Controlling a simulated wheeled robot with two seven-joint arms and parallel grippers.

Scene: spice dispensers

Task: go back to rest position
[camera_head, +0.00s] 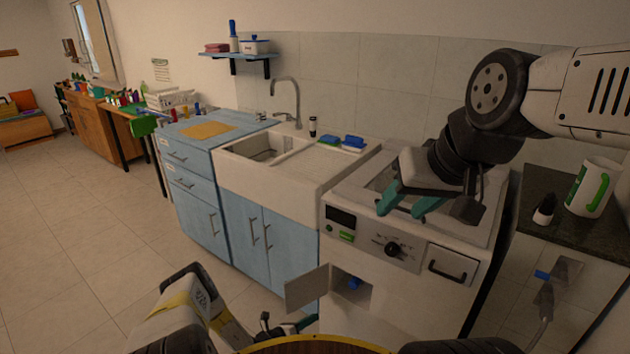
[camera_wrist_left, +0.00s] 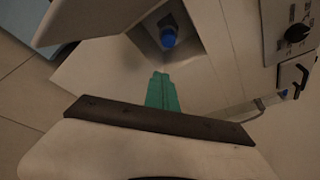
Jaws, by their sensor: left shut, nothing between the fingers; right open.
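My left arm comes in low at the left in the head view, and its gripper (camera_head: 303,323) is partly hidden by my own body. In the left wrist view the teal fingers of my left gripper (camera_wrist_left: 161,92) are pressed together with nothing between them. They point at the open hatch of the white machine (camera_head: 385,278). My right gripper (camera_head: 408,205) hangs over the front part of the machine's top, with its teal fingers apart and empty. I cannot tell whether it touches the top.
The small hatch door (camera_head: 307,290) stands open, with a blue knob (camera_head: 354,283) inside, also visible in the left wrist view (camera_wrist_left: 168,37). A mug (camera_head: 592,188) and a small dark bottle (camera_head: 544,208) stand on the right counter. The sink (camera_head: 262,150) is left of the machine. Floor at left is clear.

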